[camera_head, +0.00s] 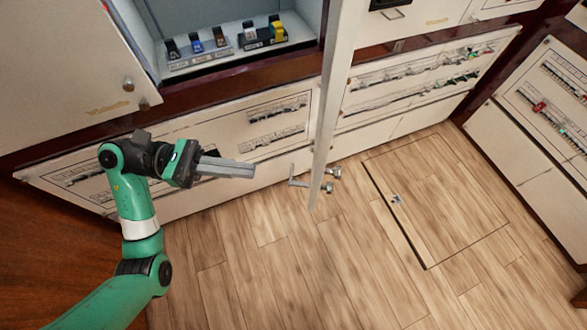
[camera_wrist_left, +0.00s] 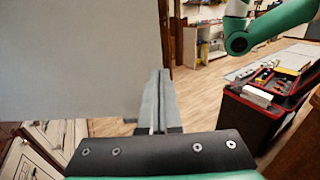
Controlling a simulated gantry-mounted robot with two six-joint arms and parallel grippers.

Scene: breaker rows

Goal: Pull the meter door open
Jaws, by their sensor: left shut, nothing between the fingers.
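The meter door (camera_head: 337,95) stands swung out from its cabinet (camera_head: 235,60) and shows almost edge-on in the head view. A small bar handle (camera_head: 297,182) is on the left side of its lower end, and round metal knobs (camera_head: 331,180) are on the right side. My left gripper (camera_head: 252,171) is shut and empty, to the left of the handle and apart from it in the picture. In the left wrist view its closed fingers (camera_wrist_left: 158,78) point forward beside a plain pale panel (camera_wrist_left: 70,60), which looks like the door. My right gripper is not in view.
Inside the open cabinet are several small breaker blocks (camera_head: 196,47). Lower panels with breaker rows (camera_head: 410,85) run along the wall. The wooden floor (camera_head: 270,270) is clear. In the wrist view, a dark red cart (camera_wrist_left: 262,110) with tools stands at right.

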